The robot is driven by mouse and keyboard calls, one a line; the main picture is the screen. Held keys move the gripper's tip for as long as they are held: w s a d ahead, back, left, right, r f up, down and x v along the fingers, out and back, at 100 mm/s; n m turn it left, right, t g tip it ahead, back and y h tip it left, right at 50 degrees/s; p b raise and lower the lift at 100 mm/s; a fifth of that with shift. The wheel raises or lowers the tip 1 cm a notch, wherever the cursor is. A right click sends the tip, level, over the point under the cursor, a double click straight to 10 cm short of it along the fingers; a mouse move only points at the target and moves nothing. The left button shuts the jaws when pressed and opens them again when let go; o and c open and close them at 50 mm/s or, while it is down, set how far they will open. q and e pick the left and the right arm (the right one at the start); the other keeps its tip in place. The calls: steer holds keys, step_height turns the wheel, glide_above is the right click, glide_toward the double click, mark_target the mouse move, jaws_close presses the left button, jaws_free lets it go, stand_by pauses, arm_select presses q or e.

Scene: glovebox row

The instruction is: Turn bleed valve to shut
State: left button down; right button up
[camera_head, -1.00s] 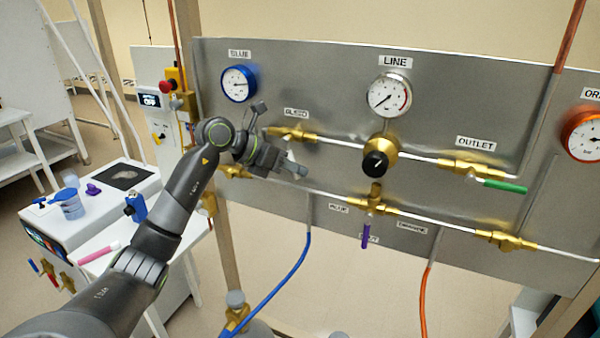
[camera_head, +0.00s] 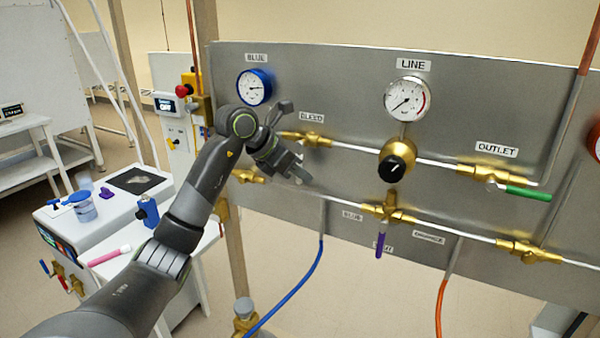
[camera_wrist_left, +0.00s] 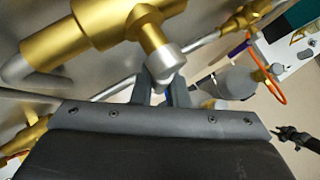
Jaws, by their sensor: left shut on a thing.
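The bleed valve (camera_head: 310,139) is a brass fitting under the BLEED label at the panel's left. In the left wrist view its brass body (camera_wrist_left: 75,35) and silver stem end (camera_wrist_left: 168,62) are close above my fingers. My left gripper (camera_head: 296,172) is just below the valve. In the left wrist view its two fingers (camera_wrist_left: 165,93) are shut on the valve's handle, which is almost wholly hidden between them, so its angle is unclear. My right gripper (camera_wrist_left: 297,137) seems to show small and dark at that view's right edge; its jaws are too small to read.
Close by are the blue gauge (camera_head: 254,87), the LINE gauge (camera_head: 407,98), the regulator with its black knob (camera_head: 397,162), the purple-handled vent valve (camera_head: 381,243) and the green-handled outlet valve (camera_head: 528,194). A blue hose (camera_head: 300,285) hangs below. A white bench unit (camera_head: 110,215) stands left.

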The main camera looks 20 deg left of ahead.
arm_select(q)
steer(key=shift+f, duration=0.1)
steer(key=c, duration=1.4)
jaws_free()
steer(key=shift+a, duration=0.1)
steer(key=shift+c, duration=0.2)
steer(key=b+v, duration=0.4)
steer(key=v, duration=1.3)
steer(key=shift+r, duration=0.25)
